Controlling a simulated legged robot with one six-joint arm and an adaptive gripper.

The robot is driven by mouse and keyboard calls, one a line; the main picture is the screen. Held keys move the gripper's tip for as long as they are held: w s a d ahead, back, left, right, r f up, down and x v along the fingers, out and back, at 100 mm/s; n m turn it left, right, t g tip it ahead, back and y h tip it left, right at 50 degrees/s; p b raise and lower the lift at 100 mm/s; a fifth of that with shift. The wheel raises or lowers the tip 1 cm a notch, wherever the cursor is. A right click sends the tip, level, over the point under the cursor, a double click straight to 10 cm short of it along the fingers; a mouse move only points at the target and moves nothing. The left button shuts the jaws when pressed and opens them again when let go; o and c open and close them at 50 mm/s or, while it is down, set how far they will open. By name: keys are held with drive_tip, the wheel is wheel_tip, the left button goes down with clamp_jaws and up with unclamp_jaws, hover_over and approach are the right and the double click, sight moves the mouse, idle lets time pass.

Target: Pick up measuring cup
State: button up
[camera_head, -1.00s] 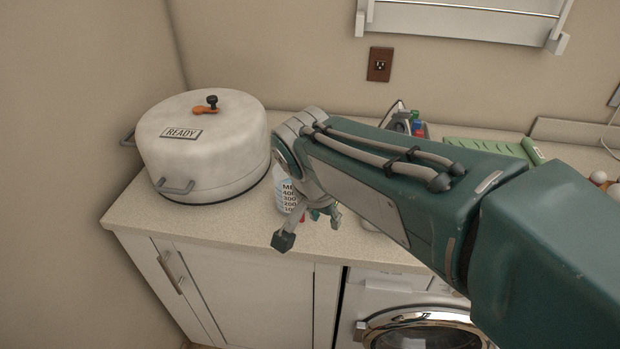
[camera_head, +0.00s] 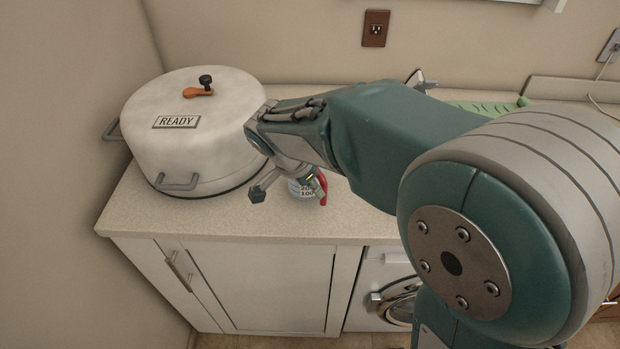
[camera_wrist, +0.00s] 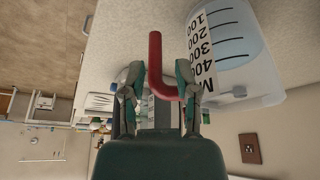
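The measuring cup (camera_head: 300,188) stands on the counter. It is clear, with black numbers on a white label and a red handle (camera_head: 323,188); my gripper hides much of it. In the wrist view, which is upside down, the cup (camera_wrist: 232,48) is at the upper right and its red handle (camera_wrist: 156,55) reaches down between my fingers. My gripper (camera_head: 287,189) is open at the cup, its fingers apart on either side of the handle. The fingers (camera_wrist: 155,80) show gaps to the handle, though the right one looks close to it.
A large white pot (camera_head: 190,135) labelled READY stands left of the cup. A green rack-like item (camera_head: 490,106) lies further right on the counter (camera_head: 230,222), partly behind my arm. The wall is behind. Counter in front of the cup is clear.

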sight(321, 205)
drive_tip(key=x, duration=0.4)
drive_tip(key=shift+d+f, duration=0.2)
drive_tip(key=shift+f, duration=0.1)
drive_tip(key=shift+d+f, duration=0.15)
drive_tip(key=shift+d, duration=0.2)
drive_tip(key=shift+a, duration=0.2)
clamp_jaws()
drive_tip(key=shift+a, duration=0.2)
drive_tip(key=shift+d, duration=0.2)
